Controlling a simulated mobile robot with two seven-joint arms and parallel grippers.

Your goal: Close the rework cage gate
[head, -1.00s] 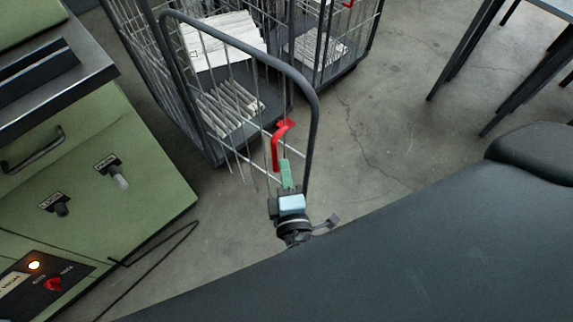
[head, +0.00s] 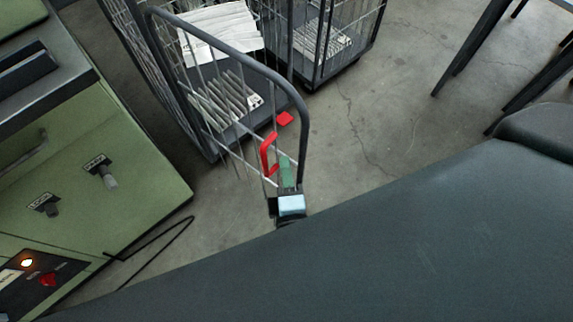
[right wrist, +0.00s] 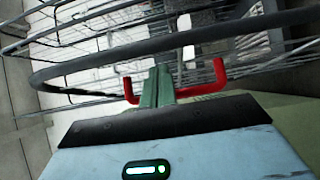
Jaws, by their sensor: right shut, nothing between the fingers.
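The rework cage gate (head: 304,125) is a dark grey tube frame with thin wire bars. It stands swung out from the cage (head: 212,158), its free edge towards me and apart from the cage's front post. A red handle (head: 265,152) is on the gate near that edge. My right gripper (head: 286,163) has green fingers, shut and empty, close beside the handle. In the right wrist view the fingers (right wrist: 157,85) lie between the two ends of the red handle (right wrist: 217,76); I cannot tell if they touch it. My left gripper is out of view.
White boxed filters (head: 225,95) lie inside the cage. A green machine cabinet (head: 130,195) stands at the left. Dark table legs (head: 465,50) stand at the upper right. The concrete floor between is clear.

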